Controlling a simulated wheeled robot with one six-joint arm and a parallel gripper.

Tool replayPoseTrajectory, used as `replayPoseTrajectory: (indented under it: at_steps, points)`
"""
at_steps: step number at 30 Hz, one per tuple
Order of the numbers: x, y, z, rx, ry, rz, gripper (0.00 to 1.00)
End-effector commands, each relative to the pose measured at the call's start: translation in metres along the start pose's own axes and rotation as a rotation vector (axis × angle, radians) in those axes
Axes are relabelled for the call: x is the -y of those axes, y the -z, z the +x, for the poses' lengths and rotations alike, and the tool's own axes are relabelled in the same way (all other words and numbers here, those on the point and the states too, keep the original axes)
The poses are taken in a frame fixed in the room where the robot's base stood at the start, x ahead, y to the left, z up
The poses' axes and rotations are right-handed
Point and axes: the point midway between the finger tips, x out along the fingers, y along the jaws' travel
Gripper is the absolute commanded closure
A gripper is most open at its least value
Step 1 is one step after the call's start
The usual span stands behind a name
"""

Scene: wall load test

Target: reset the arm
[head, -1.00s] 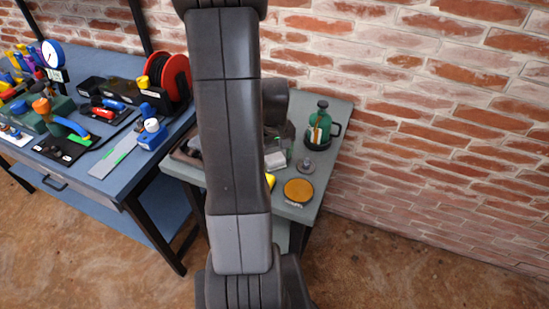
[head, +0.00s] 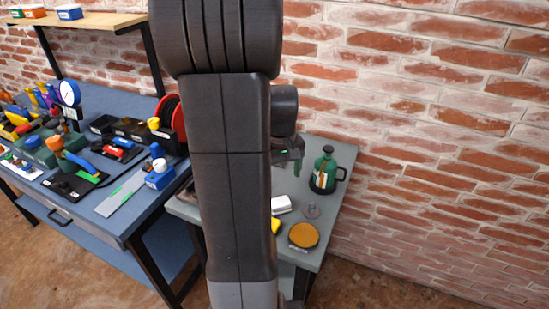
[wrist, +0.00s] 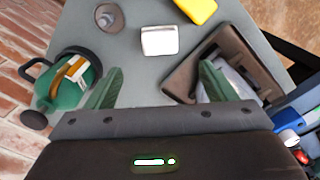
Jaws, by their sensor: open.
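My arm stands upright across the middle of the head view and hides part of the grey side table (head: 328,215). My gripper (wrist: 157,85) shows in the wrist view with two green fingers spread apart and nothing between them. It points down over the grey table, which also shows in the wrist view (wrist: 130,60). In the head view only part of the gripper (head: 290,158) shows, to the right of my arm and above the table.
A green jug (head: 324,170) stands near the table's right edge. A white block (head: 281,205), a small metal piece (head: 311,210) and an orange disc (head: 303,235) lie nearby. In the wrist view, a brown tray (wrist: 250,55) is at right. A crowded blue workbench (head: 108,235) stands left; brick wall behind.

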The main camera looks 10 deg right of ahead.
Motion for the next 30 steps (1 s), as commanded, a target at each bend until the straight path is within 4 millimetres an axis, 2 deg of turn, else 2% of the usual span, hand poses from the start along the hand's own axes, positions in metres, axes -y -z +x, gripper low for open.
replayPoseTrajectory:
  at_steps: [5,15,21,26,30]
  points:
    - [0.0,-0.001,0.017,0.005,0.002,0.0,0.23]
    - [0.0,-0.001,0.081,0.005,0.002,0.0,0.23]
    - [0.0,-0.001,0.111,0.004,0.001,0.0,0.23]
    - [0.0,0.0,0.127,0.0,0.0,0.0,0.23]
    - [0.0,0.0,0.12,0.0,0.0,0.0,0.23]
